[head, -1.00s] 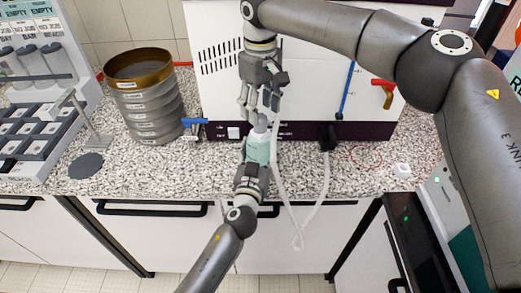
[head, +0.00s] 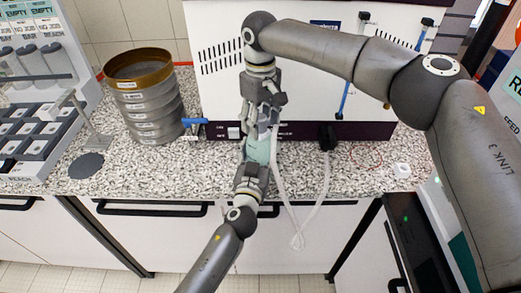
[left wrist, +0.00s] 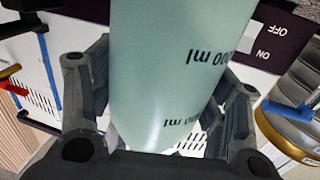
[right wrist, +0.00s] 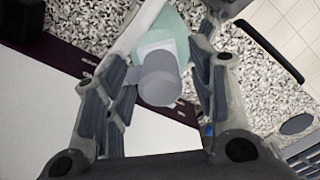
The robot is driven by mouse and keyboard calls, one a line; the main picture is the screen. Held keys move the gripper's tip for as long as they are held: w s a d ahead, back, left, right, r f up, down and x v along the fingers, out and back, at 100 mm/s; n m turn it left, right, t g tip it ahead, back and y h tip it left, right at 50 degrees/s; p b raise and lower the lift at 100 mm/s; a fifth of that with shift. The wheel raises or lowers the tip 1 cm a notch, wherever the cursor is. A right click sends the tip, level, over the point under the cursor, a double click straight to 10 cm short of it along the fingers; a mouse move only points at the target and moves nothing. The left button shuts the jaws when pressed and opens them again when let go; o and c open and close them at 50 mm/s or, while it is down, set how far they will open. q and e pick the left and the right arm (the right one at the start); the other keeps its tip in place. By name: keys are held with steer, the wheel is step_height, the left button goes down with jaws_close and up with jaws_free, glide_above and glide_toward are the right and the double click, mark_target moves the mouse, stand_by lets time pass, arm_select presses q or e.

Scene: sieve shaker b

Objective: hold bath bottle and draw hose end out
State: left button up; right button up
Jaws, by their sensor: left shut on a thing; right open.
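The bath bottle (head: 258,150) is pale green with volume marks and stands upright above the counter. My left gripper (head: 253,172) is shut on it from the front; the left wrist view shows its fingers on both sides of the bottle (left wrist: 175,75). My right gripper (head: 262,122) is above the bottle, pointing down. In the right wrist view its open fingers (right wrist: 155,95) are on either side of the grey bottle top (right wrist: 160,78), with gaps. The clear hose (head: 281,195) hangs in a loop in front of the counter. Its end at the bottle is hidden in the head view.
A sieve stack (head: 150,105) stands on the speckled counter (head: 215,165), left of the bottle. A white cabinet (head: 222,85) with a blue-handled tap (head: 194,122) is behind. The counter right of the bottle is mostly clear.

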mark_target(260, 116)
stand_by(0.9)
jaws_close()
steer(key=shift+r, duration=0.15)
arm_select(q)
steer(key=shift+f, duration=0.1)
arm_select(e)
steer(key=shift+w+r, duration=0.1)
steer(key=shift+r, duration=2.8)
steer(key=shift+r, duration=2.5)
